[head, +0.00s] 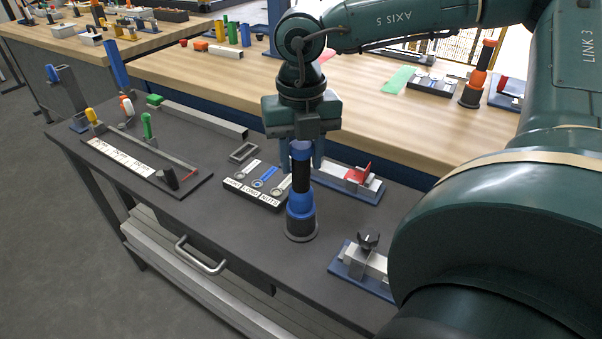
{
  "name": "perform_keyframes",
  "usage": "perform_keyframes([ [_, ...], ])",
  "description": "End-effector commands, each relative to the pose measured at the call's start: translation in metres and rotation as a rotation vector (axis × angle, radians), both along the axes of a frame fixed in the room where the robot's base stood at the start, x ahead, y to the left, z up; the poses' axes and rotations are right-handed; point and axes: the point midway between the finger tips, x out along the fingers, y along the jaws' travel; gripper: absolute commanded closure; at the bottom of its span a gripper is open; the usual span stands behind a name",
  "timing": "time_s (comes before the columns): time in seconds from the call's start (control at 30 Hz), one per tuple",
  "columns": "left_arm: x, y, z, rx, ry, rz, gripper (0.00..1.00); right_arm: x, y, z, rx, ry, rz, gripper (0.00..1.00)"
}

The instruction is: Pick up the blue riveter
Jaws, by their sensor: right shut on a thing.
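The blue riveter (301,203) stands upright on the dark workbench, with a blue body, a black middle and a dark round base. My right gripper (302,157) comes down from above and is shut on the upper part of the riveter. The fingers sit on either side of its top. The base appears to be on or very close to the bench surface; I cannot tell whether there is a gap. My left gripper is not in the head view.
A labelled black tray (254,186) lies just left of the riveter. A fixture with a red part (357,172) is behind right, and a clamp fixture (362,264) is in front right. A long metal bar (203,120) lies at the back. Bare bench (190,215) lies to the left.

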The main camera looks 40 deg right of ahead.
Motion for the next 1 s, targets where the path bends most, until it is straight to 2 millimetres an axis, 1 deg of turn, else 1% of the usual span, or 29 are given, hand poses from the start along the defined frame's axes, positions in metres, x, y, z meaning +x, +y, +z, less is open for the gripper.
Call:
perform_keyframes([
  [0.33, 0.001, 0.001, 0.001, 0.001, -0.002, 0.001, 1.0, 0.001, 0.0, 0.003, -0.001, -0.003, 0.0, 0.85],
  [0.47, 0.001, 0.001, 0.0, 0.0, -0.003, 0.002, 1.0, 0.002, 0.0, 0.011, -0.001, -0.006, 0.0, 0.85],
  [0.67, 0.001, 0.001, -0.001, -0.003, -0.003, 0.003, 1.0, 0.002, 0.0, 0.039, -0.003, -0.007, 0.0, 0.85],
  [0.87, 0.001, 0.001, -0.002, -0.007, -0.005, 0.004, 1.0, 0.001, 0.0, 0.074, -0.002, -0.008, 0.001, 0.85],
  [1.0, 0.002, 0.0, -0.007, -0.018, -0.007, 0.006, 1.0, -0.007, 0.028, 0.069, -0.005, -0.002, 0.007, 0.85],
])
